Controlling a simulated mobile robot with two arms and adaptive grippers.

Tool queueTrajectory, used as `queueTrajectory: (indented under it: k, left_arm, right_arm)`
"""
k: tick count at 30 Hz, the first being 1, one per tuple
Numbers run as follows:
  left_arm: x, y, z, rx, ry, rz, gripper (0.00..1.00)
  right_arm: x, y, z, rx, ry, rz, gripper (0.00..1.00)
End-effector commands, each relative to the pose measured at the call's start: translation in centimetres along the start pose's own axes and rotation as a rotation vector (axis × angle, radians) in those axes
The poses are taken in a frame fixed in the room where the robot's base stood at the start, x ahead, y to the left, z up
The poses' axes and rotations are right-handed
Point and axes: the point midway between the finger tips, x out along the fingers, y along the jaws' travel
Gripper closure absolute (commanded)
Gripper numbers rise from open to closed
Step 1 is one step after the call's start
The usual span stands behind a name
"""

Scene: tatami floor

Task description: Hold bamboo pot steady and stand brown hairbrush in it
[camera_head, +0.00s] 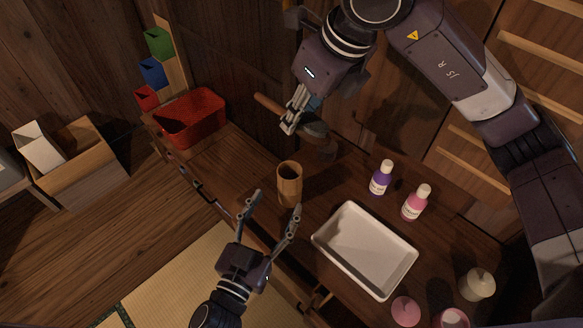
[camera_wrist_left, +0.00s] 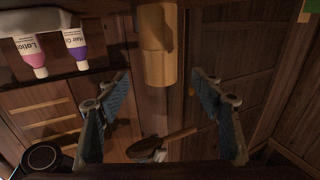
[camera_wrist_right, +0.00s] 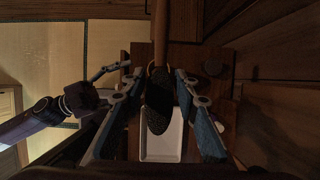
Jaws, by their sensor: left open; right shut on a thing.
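The bamboo pot (camera_head: 289,184) stands upright on the wooden counter; the left wrist view shows it (camera_wrist_left: 158,45) beyond my fingers. My left gripper (camera_head: 273,206) is open just in front of the pot, its fingers spread, apparently not gripping it. My right gripper (camera_head: 291,125) is shut on the brown hairbrush (camera_head: 268,104) and holds it above and behind the pot. The brush lies tilted in the head view, handle toward upper left, dark head toward lower right. The right wrist view shows its dark head (camera_wrist_right: 158,105) between my fingers. The pot's inside is hard to see.
A white tray (camera_head: 342,252) lies right of the pot. A purple bottle (camera_head: 380,178) and a pink bottle (camera_head: 415,203) stand behind it. A red bin (camera_head: 191,118) sits at the counter's left end. Pink and cream jars (camera_head: 477,284) stand at lower right. The wooden wall is close behind.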

Motion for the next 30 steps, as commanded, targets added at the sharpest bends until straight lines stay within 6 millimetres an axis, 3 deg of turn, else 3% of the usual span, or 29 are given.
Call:
queueTrajectory:
  k: [9,15,28,30]
  left_arm:
    - [5.5,0.0,-0.1,0.002,0.002,0.001,0.4]
    - [7.8,0.0,0.0,0.001,0.0,0.0,0.4]
    - [8.7,0.0,0.0,-0.001,-0.001,0.0,0.4]
    - [8.7,0.0,0.0,-0.001,-0.001,0.0,0.45]
  right_arm:
    - [0.0,0.0,0.0,-0.001,0.0,0.001,0.96]
    - [0.0,0.0,0.0,-0.002,0.0,0.001,0.96]
    - [0.0,0.0,0.0,-0.002,0.0,0.001,0.96]
    - [0.0,0.0,0.0,-0.002,0.0,0.001,0.96]
